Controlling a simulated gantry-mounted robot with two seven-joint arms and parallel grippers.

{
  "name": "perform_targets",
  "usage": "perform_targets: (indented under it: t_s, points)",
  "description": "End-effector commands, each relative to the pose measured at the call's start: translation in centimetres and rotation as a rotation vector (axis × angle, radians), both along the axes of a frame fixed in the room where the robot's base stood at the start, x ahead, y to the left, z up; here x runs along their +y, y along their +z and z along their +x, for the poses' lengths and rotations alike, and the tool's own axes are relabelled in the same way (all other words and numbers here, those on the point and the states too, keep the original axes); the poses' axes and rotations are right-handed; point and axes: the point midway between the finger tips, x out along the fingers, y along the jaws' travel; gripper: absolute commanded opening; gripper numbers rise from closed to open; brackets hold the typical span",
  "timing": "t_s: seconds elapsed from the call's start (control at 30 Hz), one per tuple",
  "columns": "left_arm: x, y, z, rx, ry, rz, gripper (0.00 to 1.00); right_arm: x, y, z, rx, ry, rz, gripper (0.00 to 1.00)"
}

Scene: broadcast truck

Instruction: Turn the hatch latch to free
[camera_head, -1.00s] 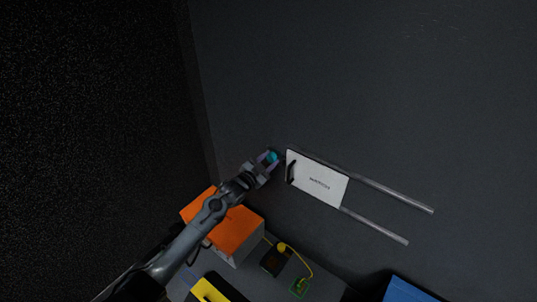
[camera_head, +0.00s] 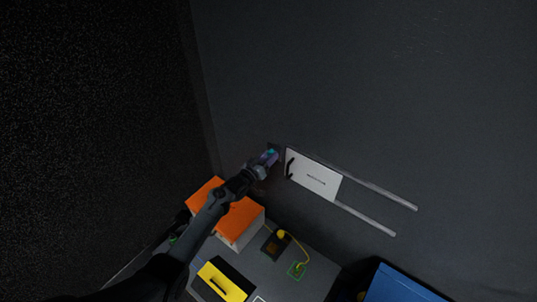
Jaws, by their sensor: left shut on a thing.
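The white hatch panel (camera_head: 314,176) with dark lettering sits on the dark wall between two grey rails, with a black handle (camera_head: 290,167) at its left end. A small teal latch (camera_head: 271,152) is on the wall just left of the panel. My left gripper (camera_head: 269,158) is at the latch and shut on it; the fingers hide part of it. The latch's exact angle is too small to tell. My right gripper is not in view.
Two rails (camera_head: 375,188) run from the panel to the lower right. Below are an orange-topped box (camera_head: 225,213), a yellow-and-black case (camera_head: 222,283), a small dark box with a yellow cable (camera_head: 275,245), a green-edged item (camera_head: 297,270) and a blue box (camera_head: 398,284).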

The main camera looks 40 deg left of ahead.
Motion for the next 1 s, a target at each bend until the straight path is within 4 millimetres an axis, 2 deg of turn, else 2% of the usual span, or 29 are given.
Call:
perform_targets:
  t_s: [0.4, 1.0]
  points:
    - [0.0, -0.1, 0.0, -0.002, 0.0, -0.248, 0.09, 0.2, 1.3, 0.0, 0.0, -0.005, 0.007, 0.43]
    - [0.0, -0.2, 0.0, -0.003, 0.001, -0.305, 0.09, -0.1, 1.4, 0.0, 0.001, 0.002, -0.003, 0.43]
